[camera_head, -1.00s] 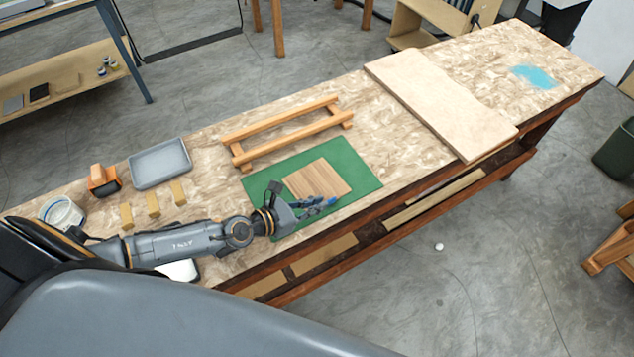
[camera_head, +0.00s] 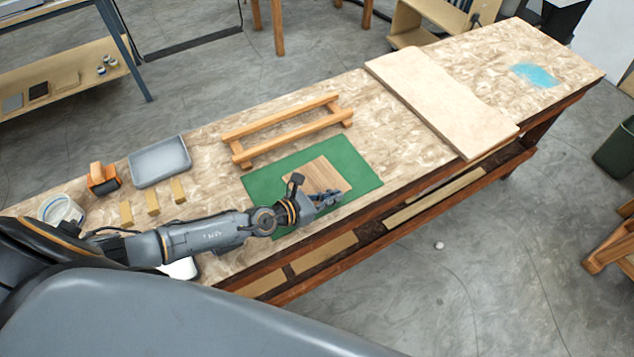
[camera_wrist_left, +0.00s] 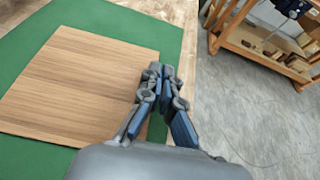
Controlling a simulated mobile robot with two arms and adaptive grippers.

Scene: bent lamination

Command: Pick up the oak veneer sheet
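The oak veneer sheet (camera_head: 328,172), a thin light-brown striped rectangle, lies on a green mat (camera_head: 362,178) on the bench; the sheet also fills the left of the left wrist view (camera_wrist_left: 75,85). My left gripper (camera_head: 332,197) is at the sheet's near edge. In the left wrist view its fingers (camera_wrist_left: 162,72) are drawn close together at the sheet's right edge, one over the sheet and one just outside it. They look shut on that edge, though the contact is partly hidden by the fingers. The sheet looks flat, with no clear lift. My right gripper is not in view.
A wooden frame (camera_head: 240,154) stands behind the mat. A grey tray (camera_head: 160,162), small wooden blocks (camera_head: 153,203), an orange-and-black tool (camera_head: 103,178) and a white tub (camera_head: 62,210) are at the left. A pale board (camera_head: 440,100) lies to the right.

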